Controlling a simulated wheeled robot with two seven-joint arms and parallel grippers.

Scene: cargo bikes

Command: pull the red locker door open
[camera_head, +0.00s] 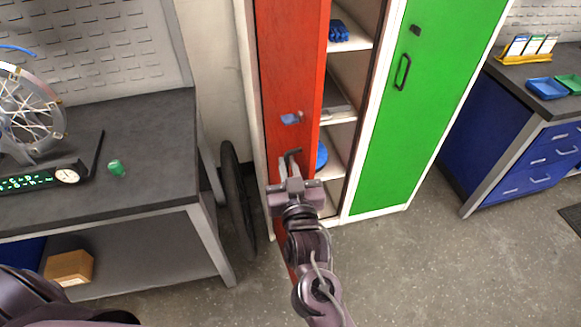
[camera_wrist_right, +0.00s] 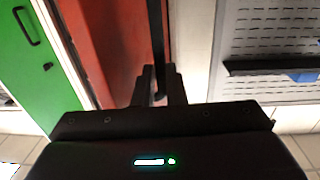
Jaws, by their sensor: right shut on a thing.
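The red locker door (camera_head: 290,60) stands partly open, with the locker's shelves (camera_head: 338,140) showing to its right. In the right wrist view the red door (camera_wrist_right: 108,40) is at upper left of centre. My right gripper (camera_head: 291,170) is shut on the dark door handle (camera_head: 292,154), low on the red door. In the right wrist view the handle (camera_wrist_right: 158,45) runs down as a dark bar between the fingers (camera_wrist_right: 156,86). Part of my left arm shows at the lower left of the head view, but its gripper is out of sight.
A closed green locker door (camera_head: 425,100) is right of the opening. A workbench (camera_head: 150,150) with a wheel stand (camera_head: 30,115) is at left, and a black tyre (camera_head: 236,195) stands between it and the locker. A blue drawer cabinet (camera_head: 530,165) is at right. Floor before the lockers is clear.

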